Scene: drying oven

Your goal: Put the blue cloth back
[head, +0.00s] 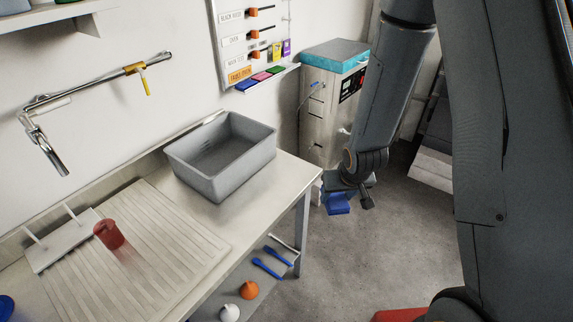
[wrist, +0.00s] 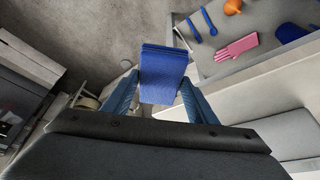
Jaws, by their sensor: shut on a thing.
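The blue cloth (wrist: 162,75) is a folded, flat blue piece held between the two fingers of my gripper (wrist: 160,95) in the wrist view. In the head view the blue cloth (head: 338,204) hangs below my gripper (head: 350,185), over the floor to the right of the bench. My gripper is shut on the cloth, apart from the bench and the oven. The fingertips are partly hidden behind the wrist in the head view.
The oven (head: 325,115) with a teal top stands behind my arm. A grey basin (head: 215,160) and a red beaker (head: 109,234) are on the bench (head: 225,215). The lower shelf holds blue tools and cones; a pink glove (wrist: 236,48) shows in the wrist view.

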